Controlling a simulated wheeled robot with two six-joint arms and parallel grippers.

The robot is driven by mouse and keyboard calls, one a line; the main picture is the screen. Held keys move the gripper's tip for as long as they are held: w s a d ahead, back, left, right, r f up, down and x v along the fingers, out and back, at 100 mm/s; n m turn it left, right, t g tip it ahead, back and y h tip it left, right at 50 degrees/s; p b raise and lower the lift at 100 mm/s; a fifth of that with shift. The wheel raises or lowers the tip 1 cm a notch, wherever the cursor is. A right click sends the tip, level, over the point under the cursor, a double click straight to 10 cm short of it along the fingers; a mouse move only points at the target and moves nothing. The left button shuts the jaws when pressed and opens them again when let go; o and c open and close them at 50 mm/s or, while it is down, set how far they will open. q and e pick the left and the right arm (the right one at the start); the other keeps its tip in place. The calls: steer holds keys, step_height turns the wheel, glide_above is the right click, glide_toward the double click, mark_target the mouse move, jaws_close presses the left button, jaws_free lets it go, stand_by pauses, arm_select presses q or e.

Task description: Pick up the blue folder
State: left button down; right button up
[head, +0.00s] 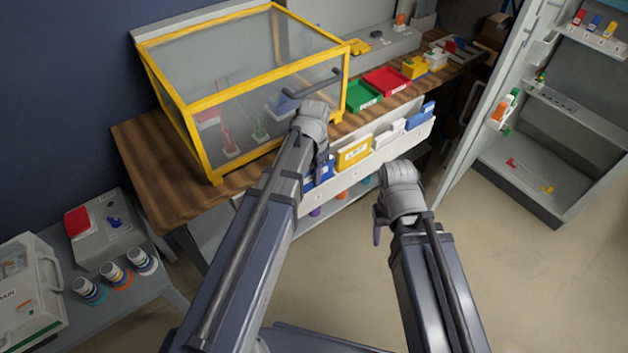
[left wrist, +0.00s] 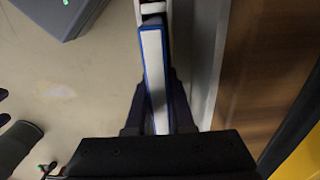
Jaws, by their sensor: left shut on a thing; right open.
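A blue folder (head: 326,172) with white inside sits at the left end of the white rack on the table's front side, mostly hidden by my left arm in the head view. In the left wrist view the folder (left wrist: 153,65) stands on edge between my fingers. My left gripper (left wrist: 154,98) is shut on it; in the head view the gripper (head: 318,160) is largely behind its own wrist. Another blue folder (head: 420,117) stands at the rack's right end. My right gripper (head: 379,222) is open and empty, right of and below the rack.
A yellow folder (head: 354,153) and white folders (head: 389,136) stand in the rack (head: 376,157). A yellow-framed clear case (head: 230,90) stands close behind my left arm. Red (head: 388,81) and green (head: 361,96) trays lie on the wooden table. An open grey cabinet (head: 560,130) stands at right; floor between is clear.

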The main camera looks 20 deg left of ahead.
arm_select(q)
steer(key=shift+r, duration=0.15)
arm_select(e)
steer(key=shift+r, duration=0.15)
arm_select(q)
step_height(320, 180, up, 28)
steer(key=p, duration=2.8)
arm_select(e)
step_height(320, 180, up, 28)
